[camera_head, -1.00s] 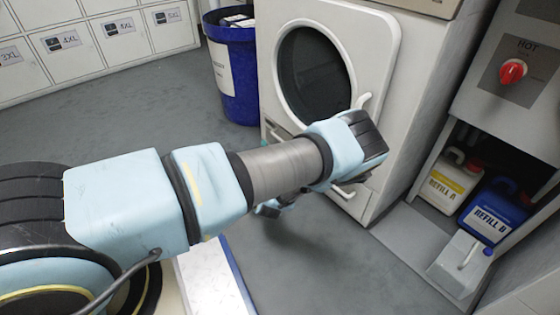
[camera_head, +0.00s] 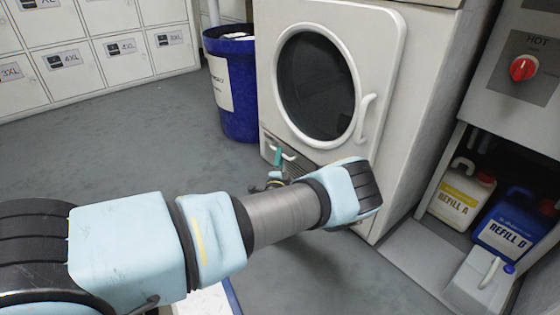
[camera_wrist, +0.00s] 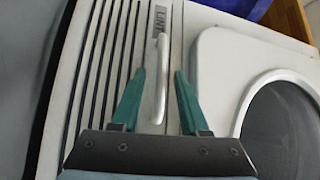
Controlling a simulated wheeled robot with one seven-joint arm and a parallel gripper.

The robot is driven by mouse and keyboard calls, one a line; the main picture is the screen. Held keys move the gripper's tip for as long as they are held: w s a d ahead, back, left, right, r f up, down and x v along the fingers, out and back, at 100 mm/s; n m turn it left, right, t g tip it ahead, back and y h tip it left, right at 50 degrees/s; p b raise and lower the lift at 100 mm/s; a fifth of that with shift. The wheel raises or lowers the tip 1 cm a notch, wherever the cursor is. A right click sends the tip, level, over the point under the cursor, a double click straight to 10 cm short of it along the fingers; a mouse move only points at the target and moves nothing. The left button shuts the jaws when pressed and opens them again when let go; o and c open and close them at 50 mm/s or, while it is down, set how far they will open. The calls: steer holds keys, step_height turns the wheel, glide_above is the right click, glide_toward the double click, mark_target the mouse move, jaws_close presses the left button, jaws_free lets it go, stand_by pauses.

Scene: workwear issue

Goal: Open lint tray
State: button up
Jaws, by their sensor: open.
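The lint tray front is low on the white dryer, beside a slatted grille. In the wrist view it bears a LINT label (camera_wrist: 158,18) and a pale bar handle (camera_wrist: 162,62). The tray looks shut, flush with the panel. My gripper (camera_wrist: 160,78) is open, with one teal finger on each side of the handle and visible gaps between. In the head view the handle (camera_head: 288,154) shows at the dryer's lower left, with a teal finger of my gripper (camera_head: 275,168) next to it. My wrist hides part of the dryer's lower front.
The dryer's round door (camera_head: 316,88) with its handle (camera_head: 366,118) is above the tray. A blue bin (camera_head: 236,95) stands just left of the dryer. Refill jugs (camera_head: 462,192) sit in an open bay at right. The floor at left is clear.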

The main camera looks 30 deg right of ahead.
steer(key=shift+w+d+r, duration=0.1)
steer(key=shift+w+d, duration=0.1)
steer(key=shift+w, duration=0.05)
jaws_close()
stand_by(1.4)
